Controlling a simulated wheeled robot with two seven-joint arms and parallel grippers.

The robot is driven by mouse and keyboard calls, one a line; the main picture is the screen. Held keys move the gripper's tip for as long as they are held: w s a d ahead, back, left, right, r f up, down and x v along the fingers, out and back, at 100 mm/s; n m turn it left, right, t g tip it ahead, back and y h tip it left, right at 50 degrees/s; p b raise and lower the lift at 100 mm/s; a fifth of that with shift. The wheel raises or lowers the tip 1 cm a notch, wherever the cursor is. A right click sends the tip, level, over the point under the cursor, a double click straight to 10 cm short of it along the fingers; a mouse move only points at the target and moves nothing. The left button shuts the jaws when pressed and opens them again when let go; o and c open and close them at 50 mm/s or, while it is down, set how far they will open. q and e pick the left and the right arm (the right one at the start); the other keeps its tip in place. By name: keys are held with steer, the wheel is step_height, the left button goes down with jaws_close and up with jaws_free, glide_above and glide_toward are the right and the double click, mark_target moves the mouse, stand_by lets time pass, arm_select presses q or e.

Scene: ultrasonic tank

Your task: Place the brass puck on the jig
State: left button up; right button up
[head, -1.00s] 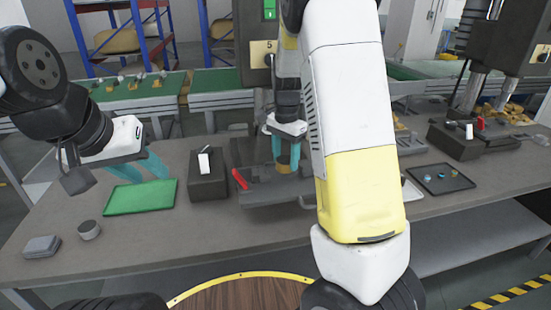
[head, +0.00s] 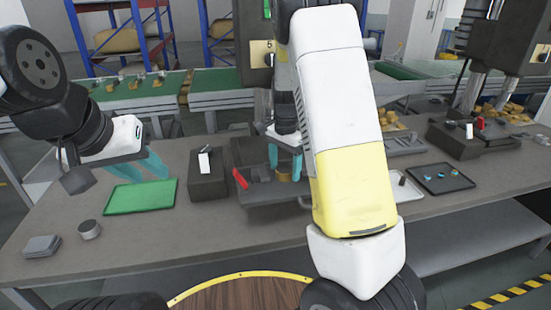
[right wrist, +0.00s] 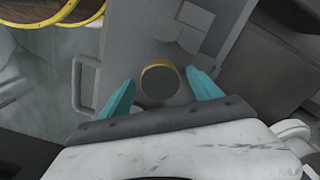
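The brass puck (head: 284,176) is a short round disc with a brass rim; its top looks dark grey in the right wrist view (right wrist: 160,84). It appears to sit on the grey metal jig (head: 262,194), which has a red handle (head: 240,178). My right gripper (head: 285,163) is open above the puck. In the right wrist view its teal fingertips (right wrist: 162,88) stand either side of the puck with a gap on both sides. My left gripper (head: 150,168) is open and empty above the green tray.
The green tray (head: 140,197) lies at left, with a grey cylinder (head: 89,230) and grey plates (head: 42,246) in front. A dark block (head: 208,183) stands left of the jig. At right are a white tray (head: 409,196) and a dark tray (head: 456,184) with small parts.

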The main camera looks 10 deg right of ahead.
mark_target(285, 169)
steer(key=shift+r, duration=0.15)
step_height(285, 169, up, 12)
steer(key=s+r+n+t, duration=0.2)
steer(key=s+n, duration=0.1)
steer(key=s, duration=0.5)
steer(key=s+a+r+n+t+y, duration=0.1)
steer(key=s+r+n+t, duration=0.1)
steer(key=s, duration=0.6)
steer(key=s+a+r+n+t+y, duration=0.1)
steer(key=s+r+n+t, duration=0.1)
steer(key=s+n, duration=0.4)
steer(key=shift+s+r, duration=0.65)
steer(key=shift+s, duration=0.5)
steer(key=shift+a, duration=0.1)
